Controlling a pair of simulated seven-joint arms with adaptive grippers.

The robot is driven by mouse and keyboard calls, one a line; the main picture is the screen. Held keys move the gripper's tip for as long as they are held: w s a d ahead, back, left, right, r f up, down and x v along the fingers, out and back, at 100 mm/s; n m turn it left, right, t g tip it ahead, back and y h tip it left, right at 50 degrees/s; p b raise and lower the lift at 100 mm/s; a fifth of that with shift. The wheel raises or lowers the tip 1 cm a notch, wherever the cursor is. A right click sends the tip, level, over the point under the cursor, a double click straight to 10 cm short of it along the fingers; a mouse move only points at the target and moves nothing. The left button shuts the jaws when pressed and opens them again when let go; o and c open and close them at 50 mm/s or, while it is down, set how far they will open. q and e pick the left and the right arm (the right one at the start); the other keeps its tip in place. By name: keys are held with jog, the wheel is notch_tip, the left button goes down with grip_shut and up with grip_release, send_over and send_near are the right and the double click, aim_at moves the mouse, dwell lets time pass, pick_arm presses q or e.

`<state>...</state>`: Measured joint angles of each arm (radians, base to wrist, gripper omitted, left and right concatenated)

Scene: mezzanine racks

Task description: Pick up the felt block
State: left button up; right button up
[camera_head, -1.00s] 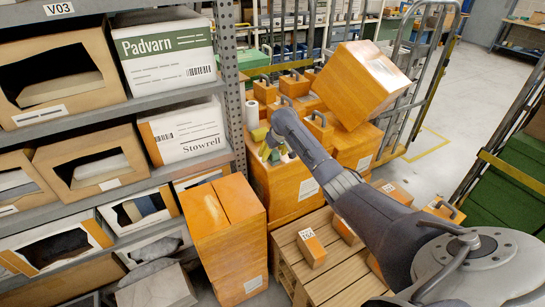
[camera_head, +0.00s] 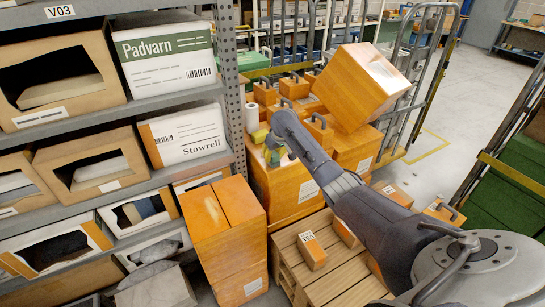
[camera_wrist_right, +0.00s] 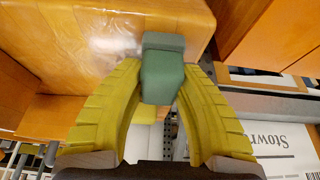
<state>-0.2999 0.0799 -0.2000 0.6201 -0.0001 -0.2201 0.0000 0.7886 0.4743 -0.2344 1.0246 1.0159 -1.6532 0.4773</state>
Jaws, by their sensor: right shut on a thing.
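The felt block appears to be the grey-green block (camera_wrist_right: 161,78) in the right wrist view. It sits between the two yellow fingers of my right gripper (camera_wrist_right: 160,95), which is shut on it. Its far end lies against or just above the orange box surface; I cannot tell which. In the head view my right gripper (camera_head: 267,144) is at the top front edge of a large orange box, left of my dark arm. A small green patch of the block (camera_head: 275,157) shows there, partly hidden by the gripper. My left gripper is not in view.
A tilted orange box (camera_head: 358,85) and the large orange box (camera_head: 290,192) are close to my right arm. A white roll (camera_head: 252,117) stands beside the gripper. Shelving with cartons (camera_head: 180,135) is on the left. A wooden pallet (camera_head: 340,280) lies below the arm.

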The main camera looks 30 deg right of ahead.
aim_at(273, 152)
notch_tip(273, 152, up, 20)
jog(key=shift+f, duration=0.1)
dwell(0.5)
jog(key=o, duration=0.6)
jog(key=c, duration=0.5)
jog(key=shift+f, duration=0.1)
